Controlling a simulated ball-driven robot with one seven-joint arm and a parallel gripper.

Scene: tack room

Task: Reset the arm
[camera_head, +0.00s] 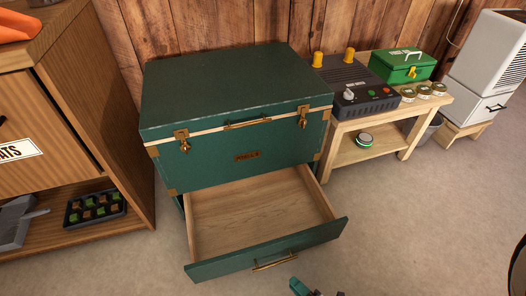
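A small teal and dark piece (300,287) pokes in at the bottom edge, just in front of the open drawer. It may be the tip of my gripper, but too little shows to be sure or to tell open from shut. No other part of my arm can be made out clearly. The green tack trunk (225,92) stands in the middle with its lid down and two brass latches on the front. Its lower drawer (262,212) is pulled out toward me and looks empty. The drawer's brass handle (273,262) is close to the teal piece.
A wooden cabinet (95,80) stands at left, with a dark tray (95,207) on its low shelf. At right, a wooden bench (376,134) holds a dark device (355,86), a green box (402,65) and several small tins. A dark round edge (518,268) shows bottom right.

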